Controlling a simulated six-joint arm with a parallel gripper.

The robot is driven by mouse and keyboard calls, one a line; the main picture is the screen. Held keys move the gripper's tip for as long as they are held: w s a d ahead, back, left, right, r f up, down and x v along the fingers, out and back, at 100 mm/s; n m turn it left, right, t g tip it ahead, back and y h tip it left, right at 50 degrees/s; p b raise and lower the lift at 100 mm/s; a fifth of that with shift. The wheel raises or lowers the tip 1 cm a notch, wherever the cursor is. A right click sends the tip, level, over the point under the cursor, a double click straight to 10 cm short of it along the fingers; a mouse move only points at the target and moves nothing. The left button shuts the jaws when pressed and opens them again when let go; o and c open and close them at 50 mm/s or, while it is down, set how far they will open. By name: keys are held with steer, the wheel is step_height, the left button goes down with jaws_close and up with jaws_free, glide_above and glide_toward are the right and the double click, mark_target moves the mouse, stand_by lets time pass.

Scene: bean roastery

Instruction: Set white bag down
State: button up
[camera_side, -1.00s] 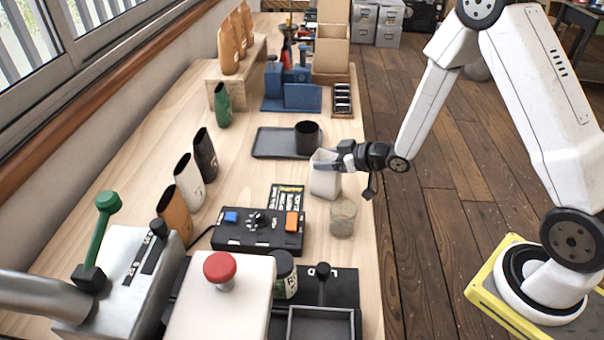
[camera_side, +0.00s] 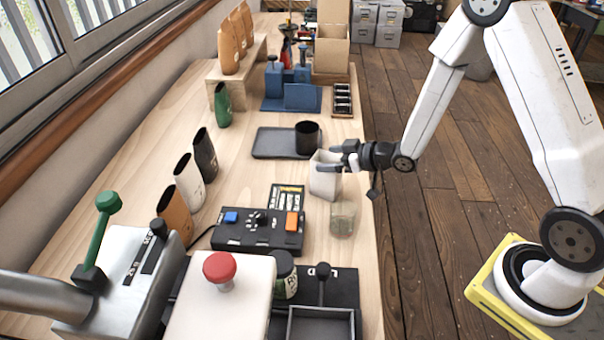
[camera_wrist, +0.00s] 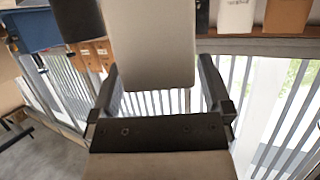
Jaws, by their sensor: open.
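The white bag (camera_side: 324,181) stands upright on the wooden table, near its right edge, just in front of the dark tray. In the wrist view the bag (camera_wrist: 150,45) fills the upper middle, between the two fingers. My gripper (camera_side: 335,163) is at the upper part of the bag, reaching in from the right. In the wrist view my gripper (camera_wrist: 160,88) has its fingers spread on either side of the bag, with a gap visible at the right finger. Whether the left finger touches the bag is hard to tell.
A dark tray (camera_side: 270,147) with a black cup (camera_side: 307,137) lies behind the bag. A clear jar (camera_side: 342,218) stands close in front. A black control box (camera_side: 258,233) is at front left. Open tabletop (camera_side: 245,185) lies left of the bag.

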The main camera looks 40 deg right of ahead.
steer(key=v, duration=1.1)
steer(key=shift+w+f, duration=0.1)
steer(key=shift+w, duration=0.05)
stand_by(0.4)
steer(key=s+a+r+m+g+h, duration=0.1)
steer(key=s+a+m+g+h, duration=0.3)
steer(key=s+g, duration=0.5)
steer(key=shift+s+a+g+h, duration=0.25)
steer(key=shift+a+g+h, duration=0.15)
steer(key=shift+a+h, duration=0.1)
